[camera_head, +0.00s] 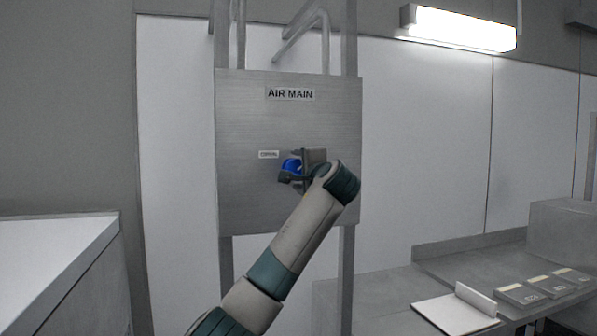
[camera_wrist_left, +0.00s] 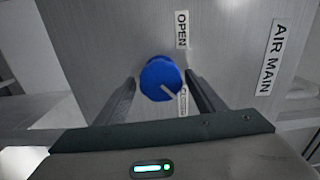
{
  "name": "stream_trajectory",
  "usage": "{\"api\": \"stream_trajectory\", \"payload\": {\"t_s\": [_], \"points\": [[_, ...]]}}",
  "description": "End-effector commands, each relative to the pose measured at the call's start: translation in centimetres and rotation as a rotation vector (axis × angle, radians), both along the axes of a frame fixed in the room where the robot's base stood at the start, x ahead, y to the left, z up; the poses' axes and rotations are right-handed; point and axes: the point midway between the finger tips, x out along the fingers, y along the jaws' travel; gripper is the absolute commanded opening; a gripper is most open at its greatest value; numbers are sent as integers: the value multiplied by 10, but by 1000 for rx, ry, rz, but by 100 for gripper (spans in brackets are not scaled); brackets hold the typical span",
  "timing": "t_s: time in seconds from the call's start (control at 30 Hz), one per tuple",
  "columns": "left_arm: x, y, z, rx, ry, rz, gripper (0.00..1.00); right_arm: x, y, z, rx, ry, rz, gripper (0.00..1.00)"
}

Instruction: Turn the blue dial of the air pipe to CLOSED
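The blue dial (camera_head: 291,166) sits on the metal AIR MAIN panel (camera_head: 245,200), partly covered by my left gripper in the head view. In the left wrist view the dial (camera_wrist_left: 158,76) is round, with a pale pointer line running to the lower right, towards the CLOSED label (camera_wrist_left: 183,101). That label is partly hidden by a finger. The OPEN label (camera_wrist_left: 181,30) is above the dial in that view. My left gripper (camera_wrist_left: 161,77) is open, one finger on each side of the dial, with narrow gaps visible. My right gripper is not in view.
The panel hangs on two metal posts (camera_head: 348,270) before a white wall. A white-topped cabinet (camera_head: 50,240) stands at left. A grey bench (camera_head: 390,290) at right holds an open folder (camera_head: 455,315) and several small boxes (camera_head: 520,293).

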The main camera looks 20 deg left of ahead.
Motion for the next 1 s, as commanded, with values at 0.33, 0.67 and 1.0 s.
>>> {"api": "stream_trajectory", "payload": {"t_s": [0.33,0.67,1.0], "points": [[-4,-2,1,0,-4,-1,63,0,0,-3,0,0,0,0],[-36,-26,-3,-2,-6,-3,63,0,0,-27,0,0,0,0],[-93,-64,-3,-1,-6,-4,63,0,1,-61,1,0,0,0]]}}
